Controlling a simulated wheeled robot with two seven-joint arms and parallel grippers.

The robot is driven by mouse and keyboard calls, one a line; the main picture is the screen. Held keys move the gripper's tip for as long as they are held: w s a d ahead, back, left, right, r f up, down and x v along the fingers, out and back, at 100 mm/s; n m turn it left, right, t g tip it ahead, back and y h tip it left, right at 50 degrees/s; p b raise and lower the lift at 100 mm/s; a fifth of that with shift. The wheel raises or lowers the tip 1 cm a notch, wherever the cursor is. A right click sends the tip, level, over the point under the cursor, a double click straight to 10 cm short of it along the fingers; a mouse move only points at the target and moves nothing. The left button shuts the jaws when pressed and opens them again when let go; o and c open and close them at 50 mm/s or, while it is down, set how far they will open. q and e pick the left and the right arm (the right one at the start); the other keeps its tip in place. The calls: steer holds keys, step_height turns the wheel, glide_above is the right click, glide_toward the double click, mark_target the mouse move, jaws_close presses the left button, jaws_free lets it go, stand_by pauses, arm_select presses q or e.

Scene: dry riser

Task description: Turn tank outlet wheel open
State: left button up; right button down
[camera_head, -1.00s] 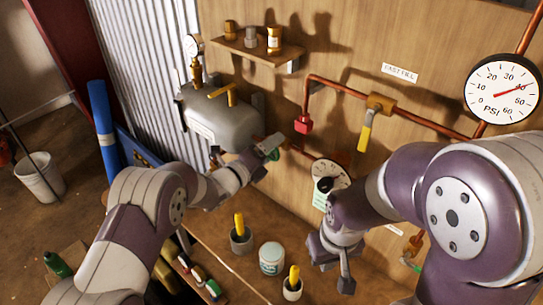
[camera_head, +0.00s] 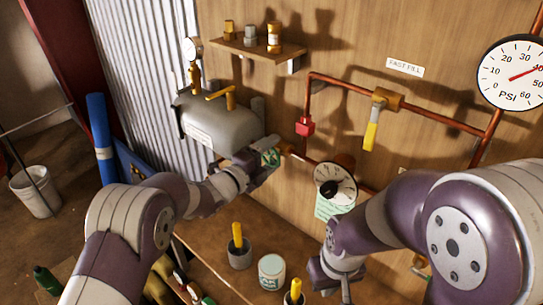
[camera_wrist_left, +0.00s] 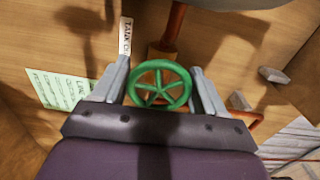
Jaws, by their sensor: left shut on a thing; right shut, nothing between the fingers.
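The green tank outlet wheel (camera_wrist_left: 159,85) sits between the two fingers of my left gripper (camera_wrist_left: 162,88) in the left wrist view. The fingers lie on either side of its rim, and the gripper is shut on it. In the head view my left gripper (camera_head: 268,157) is at the lower right of the grey tank (camera_head: 215,122), with only bits of green wheel showing. A label, partly readable as "TANK", is beside the wheel in the wrist view. My right gripper (camera_head: 342,290) hangs low above the bench, shut and empty, its tips near the frame's bottom edge.
Copper pipe (camera_head: 345,88) runs along the wooden wall with a red fitting (camera_head: 305,126) and a yellow-handled valve (camera_head: 372,133). A small dial (camera_head: 338,186) is right of my left gripper. Cups and a white tin (camera_head: 271,271) stand on the bench. A PSI gauge (camera_head: 515,72) is upper right.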

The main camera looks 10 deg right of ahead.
arm_select(q)
steer(key=shift+a, duration=0.1)
steer(key=o, duration=0.8)
steer(key=shift+c, duration=0.2)
steer(key=shift+o, duration=1)
steer(key=shift+a, duration=0.25)
steer(key=shift+s+a+f, duration=0.1)
steer(key=b+v, duration=0.5)
steer(key=v, duration=0.7)
steer(key=shift+a, duration=0.15)
arm_select(e)
step_height(320, 180, down, 5)
steer(key=shift+a+r, duration=0.1)
steer(key=shift+a, duration=0.05)
arm_select(q)
steer(key=shift+s, duration=0.1)
